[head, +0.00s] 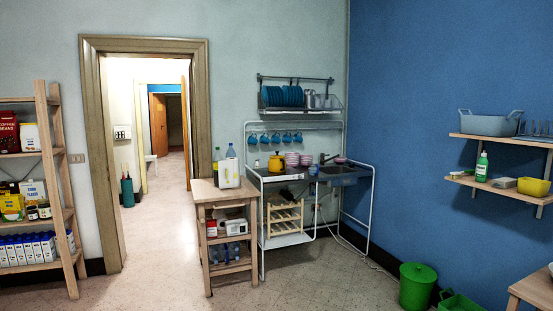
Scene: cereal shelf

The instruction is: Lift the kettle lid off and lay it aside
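A small yellow-orange vessel (275,163), which looks like the kettle, stands on the metal sink unit (267,174) against the back wall. A small dark shape shows at its top, probably the lid's knob, so the lid seems to be on; it is too small to be certain. Neither of my grippers is in the head view. The kettle is well away across the room.
Stacked pinkish bowls (292,160) stand right of the kettle, before the sink (343,174). A wooden cart (205,190) with bottles stands left. A shelf rack (55,150) is far left; a green bin (417,286) is right. The middle floor is clear.

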